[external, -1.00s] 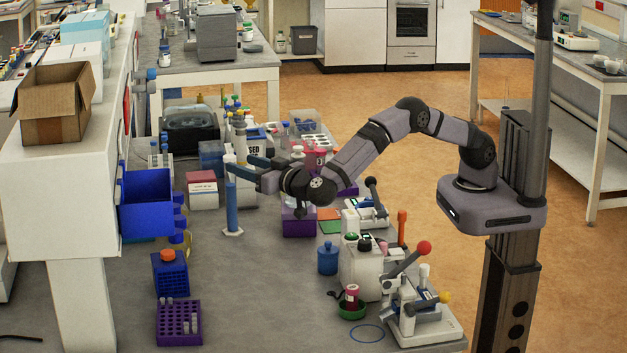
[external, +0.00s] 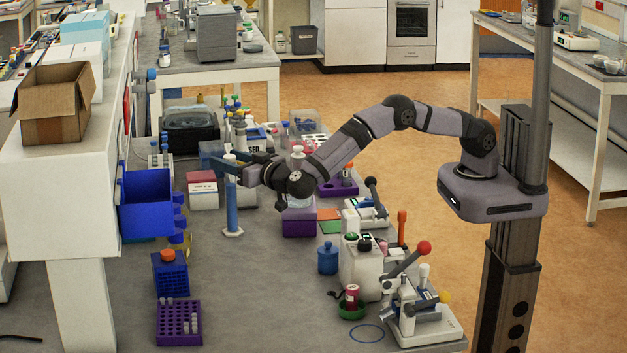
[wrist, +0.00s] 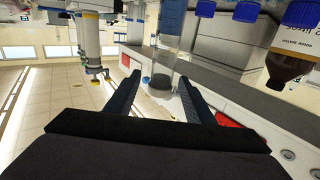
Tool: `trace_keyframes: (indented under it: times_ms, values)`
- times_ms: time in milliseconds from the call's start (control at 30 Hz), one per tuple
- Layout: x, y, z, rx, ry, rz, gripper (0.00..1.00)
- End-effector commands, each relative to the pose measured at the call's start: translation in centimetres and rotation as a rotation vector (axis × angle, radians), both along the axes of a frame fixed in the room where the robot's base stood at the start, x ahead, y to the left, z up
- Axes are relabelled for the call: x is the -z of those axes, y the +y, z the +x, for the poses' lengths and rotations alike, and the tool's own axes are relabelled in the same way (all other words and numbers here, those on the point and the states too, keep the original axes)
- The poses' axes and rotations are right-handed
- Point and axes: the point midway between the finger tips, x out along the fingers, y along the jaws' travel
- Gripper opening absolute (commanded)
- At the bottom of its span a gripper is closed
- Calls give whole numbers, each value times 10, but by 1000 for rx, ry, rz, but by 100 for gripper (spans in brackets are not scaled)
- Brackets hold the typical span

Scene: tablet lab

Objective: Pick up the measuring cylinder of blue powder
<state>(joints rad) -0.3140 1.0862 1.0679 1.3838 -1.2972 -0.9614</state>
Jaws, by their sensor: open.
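The measuring cylinder of blue powder (external: 232,208) stands upright on the grey bench in the external view, with a pale foot and a pale top. My gripper (external: 232,166) is level with its upper part, with the fingers overlapping it in this view. In the wrist view my gripper (wrist: 158,78) is open, with one dark finger on each side. A clear upright cylinder (wrist: 166,42) shows in line with the gap, near the fingertips.
A red-and-white box (external: 202,192) stands left of the cylinder, and a purple box (external: 299,222) stands to its right. A blue bin (external: 147,201) hangs further left. An amber bottle (wrist: 288,68) shows at the right of the wrist view. The bench in front of the cylinder is clear.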

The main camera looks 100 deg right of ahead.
Motion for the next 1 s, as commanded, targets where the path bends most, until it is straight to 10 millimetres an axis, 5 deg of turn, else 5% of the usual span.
trace_keyframes:
  times_ms: [67,300,667,1000]
  values:
    - [0,0,0,0,0,0,49]
    - [0,0,0,0,0,0,0]
    - [-5,1,0,0,-3,1,0]
    - [-51,1,0,-1,-5,1,0]
